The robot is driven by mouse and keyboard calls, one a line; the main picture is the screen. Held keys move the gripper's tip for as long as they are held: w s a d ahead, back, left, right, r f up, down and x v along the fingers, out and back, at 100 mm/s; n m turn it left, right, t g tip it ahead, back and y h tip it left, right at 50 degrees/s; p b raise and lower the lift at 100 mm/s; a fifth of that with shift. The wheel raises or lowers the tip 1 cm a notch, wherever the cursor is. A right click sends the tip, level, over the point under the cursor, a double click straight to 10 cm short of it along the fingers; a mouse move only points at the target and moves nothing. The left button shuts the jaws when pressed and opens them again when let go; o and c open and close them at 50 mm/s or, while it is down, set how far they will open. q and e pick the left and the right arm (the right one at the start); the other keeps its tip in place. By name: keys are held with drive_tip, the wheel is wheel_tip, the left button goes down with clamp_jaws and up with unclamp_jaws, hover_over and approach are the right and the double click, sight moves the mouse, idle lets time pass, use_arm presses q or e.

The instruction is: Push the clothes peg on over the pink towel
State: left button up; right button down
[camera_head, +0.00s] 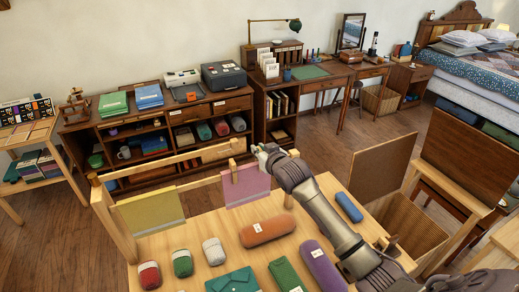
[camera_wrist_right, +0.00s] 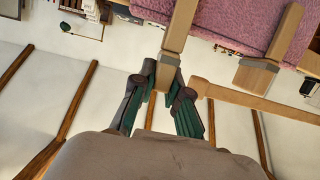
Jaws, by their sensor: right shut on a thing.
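The pink towel (camera_head: 246,186) hangs from the wooden rack's rail; its pink cloth also fills the top of the right wrist view (camera_wrist_right: 235,18). My right gripper (camera_head: 262,152) is at the rail, by the towel's right part. In the wrist view its fingers (camera_wrist_right: 164,92) are shut on the end of a wooden clothes peg (camera_wrist_right: 181,32). The peg overlaps the towel's edge there; I cannot tell whether it straddles the cloth. Another wooden peg (camera_wrist_right: 272,50) sits over the towel, apart from the held one; it shows in the head view (camera_head: 233,170). My left gripper is out of view.
A yellow towel (camera_head: 150,212) hangs left on the same rack. Rolled cloths, including a brown-red one (camera_head: 267,230) and a purple one (camera_head: 322,265), lie on the table (camera_head: 205,277) below.

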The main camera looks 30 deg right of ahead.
drive_tip(key=shift+f+b, duration=0.45)
drive_tip(key=shift+f, duration=0.45)
drive_tip(key=c, duration=1.1)
unclamp_jaws()
drive_tip(key=shift+s, duration=0.15)
drive_tip(key=shift+s, duration=0.35)
drive_tip(key=v, duration=1.1)
drive_tip(key=shift+r, duration=0.15)
drive_tip(key=shift+a, duration=0.1)
